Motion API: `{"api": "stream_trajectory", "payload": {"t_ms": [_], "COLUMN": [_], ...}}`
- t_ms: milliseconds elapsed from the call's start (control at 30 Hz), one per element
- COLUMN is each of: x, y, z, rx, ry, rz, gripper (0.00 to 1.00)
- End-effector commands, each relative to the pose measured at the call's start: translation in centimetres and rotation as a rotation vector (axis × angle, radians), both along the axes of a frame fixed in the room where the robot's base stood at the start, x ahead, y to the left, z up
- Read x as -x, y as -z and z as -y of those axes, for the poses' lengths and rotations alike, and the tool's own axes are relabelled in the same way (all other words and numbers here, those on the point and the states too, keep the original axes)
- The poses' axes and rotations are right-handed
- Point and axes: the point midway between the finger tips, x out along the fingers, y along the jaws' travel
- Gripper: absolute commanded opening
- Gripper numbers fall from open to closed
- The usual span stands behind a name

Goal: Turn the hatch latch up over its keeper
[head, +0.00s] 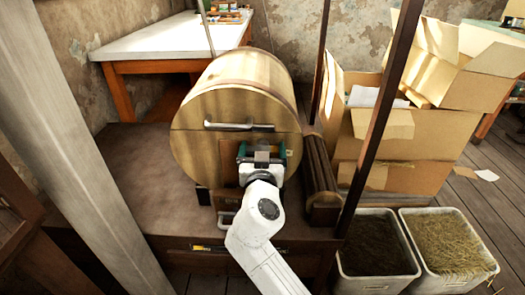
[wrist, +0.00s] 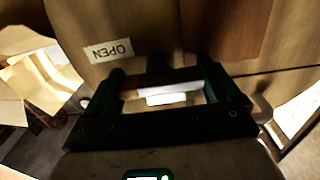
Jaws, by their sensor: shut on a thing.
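A round wooden drum (head: 250,82) lies on its side on a dark bench, its flat front facing me. A seam crosses the front, with a metal handle (head: 238,126) just above it. My gripper (head: 262,154) is at the right of the front, just below the seam. In the wrist view my gripper (wrist: 162,74) has its two teal fingers on either side of a small piece, which I take for the hatch latch (wrist: 168,97). The fingers hide much of it, and its exact angle is unclear. I cannot make out the keeper.
A dark post (head: 385,110) stands right of the drum. Cardboard boxes (head: 430,140) and two bins (head: 447,243) are at the right. A white-topped table (head: 165,40) is behind.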

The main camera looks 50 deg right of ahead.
Motion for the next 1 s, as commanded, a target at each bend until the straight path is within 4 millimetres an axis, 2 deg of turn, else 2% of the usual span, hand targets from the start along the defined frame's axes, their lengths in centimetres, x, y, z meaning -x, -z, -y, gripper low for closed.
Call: {"api": "stream_trajectory", "payload": {"t_ms": [467, 1000], "x": [0.00, -0.03], "y": [-0.02, -0.15], "z": [-0.06, -0.10], "rx": [0.058, 0.349], "ry": [0.000, -0.002], "rz": [-0.076, -0.447], "gripper": [0.59, 0.59]}}
